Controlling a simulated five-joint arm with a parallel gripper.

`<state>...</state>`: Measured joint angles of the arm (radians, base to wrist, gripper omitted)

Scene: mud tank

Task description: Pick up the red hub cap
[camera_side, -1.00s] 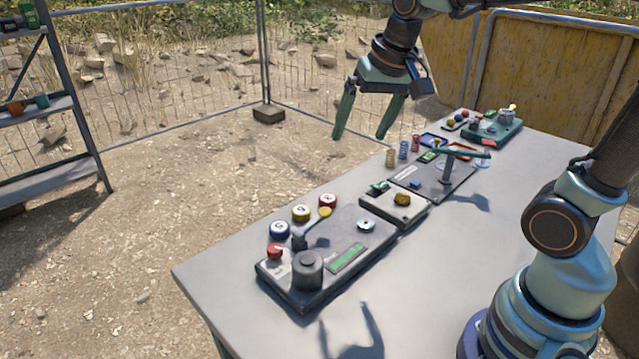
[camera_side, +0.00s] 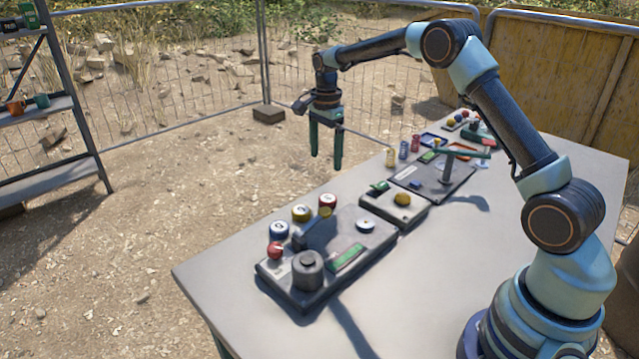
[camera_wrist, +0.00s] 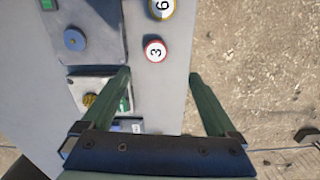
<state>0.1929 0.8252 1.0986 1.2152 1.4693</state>
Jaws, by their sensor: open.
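The red hub cap (camera_side: 327,201) is a round piece with a red rim and a pale numbered top. It sits on the grey table at the far end of a row of three caps. In the wrist view the red hub cap (camera_wrist: 154,50) shows a "3" and lies just beyond the fingertips, within the gap between them. My gripper (camera_side: 326,160) is open and empty, pointing down above the cap and clear of it. The green fingers of my gripper (camera_wrist: 159,73) are spread wide in the wrist view.
A yellow cap (camera_side: 302,213) and a blue cap (camera_side: 280,230) stand beside the red one. A dark panel (camera_side: 349,259) with a lever, red knob (camera_side: 275,250) and cylinder lies close by. Small cylinders (camera_side: 390,158) stand farther back.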

